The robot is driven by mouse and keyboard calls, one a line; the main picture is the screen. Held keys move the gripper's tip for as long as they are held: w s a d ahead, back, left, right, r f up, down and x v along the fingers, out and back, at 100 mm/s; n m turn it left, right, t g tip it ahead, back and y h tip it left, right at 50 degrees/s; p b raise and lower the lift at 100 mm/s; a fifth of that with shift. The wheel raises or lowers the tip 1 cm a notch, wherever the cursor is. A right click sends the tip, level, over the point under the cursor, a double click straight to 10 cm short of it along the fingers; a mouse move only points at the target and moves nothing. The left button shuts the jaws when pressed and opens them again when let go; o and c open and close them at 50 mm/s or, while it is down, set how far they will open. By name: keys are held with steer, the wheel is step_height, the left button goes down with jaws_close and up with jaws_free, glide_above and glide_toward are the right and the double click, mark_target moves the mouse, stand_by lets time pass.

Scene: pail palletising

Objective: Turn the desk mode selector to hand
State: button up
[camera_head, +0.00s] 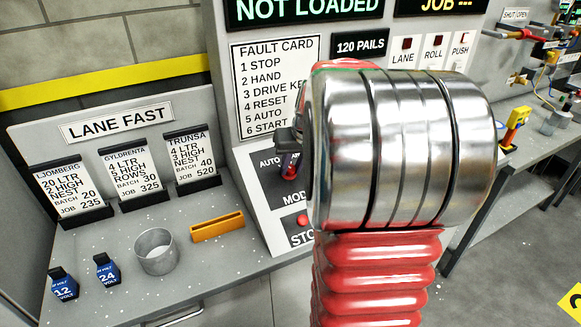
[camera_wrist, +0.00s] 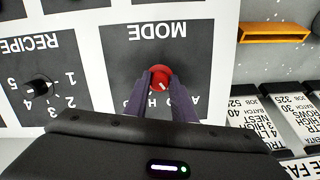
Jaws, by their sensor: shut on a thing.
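The mode selector is a red knob (camera_wrist: 161,75) on a dark panel marked MODE (camera_wrist: 189,50), which appears upside down in the wrist view. My gripper (camera_wrist: 163,84) has its two dark fingers shut on the knob, one on each side. The position lettering behind the fingers is partly covered; only a few letters show, so I cannot tell for sure where the knob points. In the head view my gripper (camera_head: 290,166) reaches the mode panel (camera_head: 267,181) on the desk front, with the arm hiding much of it.
A recipe dial (camera_wrist: 38,88) sits beside the mode panel. A red stop button (camera_head: 303,219) is below it. The fault card (camera_head: 270,85) is above. An orange tray (camera_head: 217,227), a metal cup (camera_head: 156,251) and batch cards (camera_head: 131,181) stand on the left ledge.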

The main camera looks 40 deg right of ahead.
steer(key=shift+m, duration=1.3)
steer(key=m, duration=0.4)
steer(key=shift+w+t+y, duration=0.1)
steer(key=shift+t+y, duration=0.2)
steer(key=shift+t, duration=0.1)
steer(key=m, duration=0.3)
steer(key=shift+m, duration=0.4)
steer(key=shift+m+t, duration=0.4)
steer(key=shift+m, duration=1.2)
steer(key=o, duration=1.1)
steer(key=shift+c, duration=0.2)
